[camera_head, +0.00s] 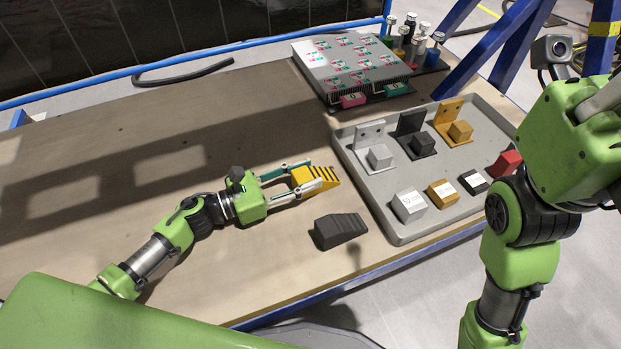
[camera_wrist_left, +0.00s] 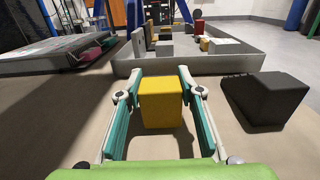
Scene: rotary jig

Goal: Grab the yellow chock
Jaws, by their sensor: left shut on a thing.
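The yellow chock (camera_head: 316,179) is a wedge with dark ribs on its slope, on the wooden table left of the grey tray. My left gripper (camera_head: 303,180) has its two fingers on either side of the chock and is shut on it. In the left wrist view the yellow chock (camera_wrist_left: 161,103) sits between the fingertips of the left gripper (camera_wrist_left: 160,88). Whether it touches the table cannot be told. My right arm shows at the right of the head view, but its gripper is out of view.
A black chock (camera_head: 339,230) lies on the table close to my left gripper. A grey tray (camera_head: 362,190) with blocks and brackets stands to the right. A grey panel box (camera_head: 350,65) and small bottles (camera_head: 409,36) are at the back. The table's left part is clear.

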